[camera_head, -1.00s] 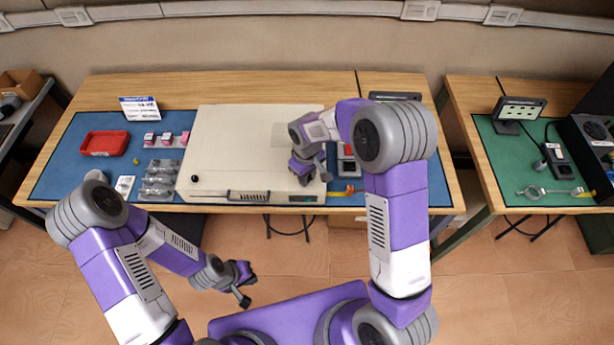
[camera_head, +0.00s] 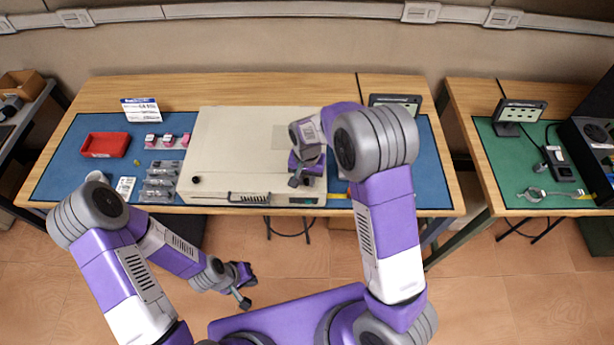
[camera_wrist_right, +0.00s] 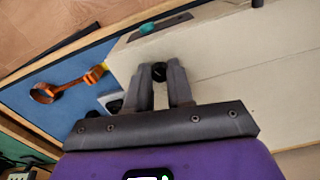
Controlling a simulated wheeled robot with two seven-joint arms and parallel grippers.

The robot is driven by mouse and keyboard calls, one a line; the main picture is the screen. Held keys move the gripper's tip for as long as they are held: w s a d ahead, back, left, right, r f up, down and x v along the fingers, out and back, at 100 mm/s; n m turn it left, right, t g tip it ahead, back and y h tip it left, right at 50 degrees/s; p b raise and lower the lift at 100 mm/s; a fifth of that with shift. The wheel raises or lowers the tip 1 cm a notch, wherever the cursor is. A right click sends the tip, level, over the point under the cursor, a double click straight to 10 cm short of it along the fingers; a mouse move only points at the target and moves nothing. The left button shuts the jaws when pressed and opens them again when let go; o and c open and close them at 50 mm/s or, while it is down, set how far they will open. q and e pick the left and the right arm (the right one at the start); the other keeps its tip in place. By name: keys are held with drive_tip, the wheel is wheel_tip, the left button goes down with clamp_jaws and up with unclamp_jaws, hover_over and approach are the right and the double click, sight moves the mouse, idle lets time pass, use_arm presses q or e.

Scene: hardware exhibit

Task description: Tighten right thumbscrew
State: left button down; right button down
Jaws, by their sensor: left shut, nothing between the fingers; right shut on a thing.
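The right thumbscrew (camera_wrist_right: 159,71) is a small black knob on the front right corner of a cream instrument case (camera_head: 232,150). In the right wrist view it sits between the fingertips of my right gripper (camera_wrist_right: 160,80), which is shut on it. In the head view my right gripper (camera_head: 300,181) points down at that corner and hides the knob. The left thumbscrew (camera_head: 196,180) shows as a black knob near the case's front left corner. My left gripper (camera_head: 246,293) is shut and empty, in front of the bench and away from the case.
The case stands on a blue mat (camera_head: 432,178). A red tray (camera_head: 105,145), pink-topped small boxes (camera_head: 168,141) and bagged parts (camera_head: 160,180) lie to its left. An orange tool (camera_wrist_right: 65,88) lies beside the case in the right wrist view. A second bench with a green mat (camera_head: 510,165) stands at right.

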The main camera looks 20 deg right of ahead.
sight(307, 181)
drive_tip(key=m+p, duration=0.1)
drive_tip(key=m, duration=0.4)
drive_tip(key=shift+m+p, duration=0.4)
idle(0.4)
drive_tip(key=c, duration=1)
unclamp_jaws()
wheel_tip(307, 181, up, 8)
drive_tip(key=shift+f+p, duration=0.2)
drive_tip(key=shift+p, duration=0.3)
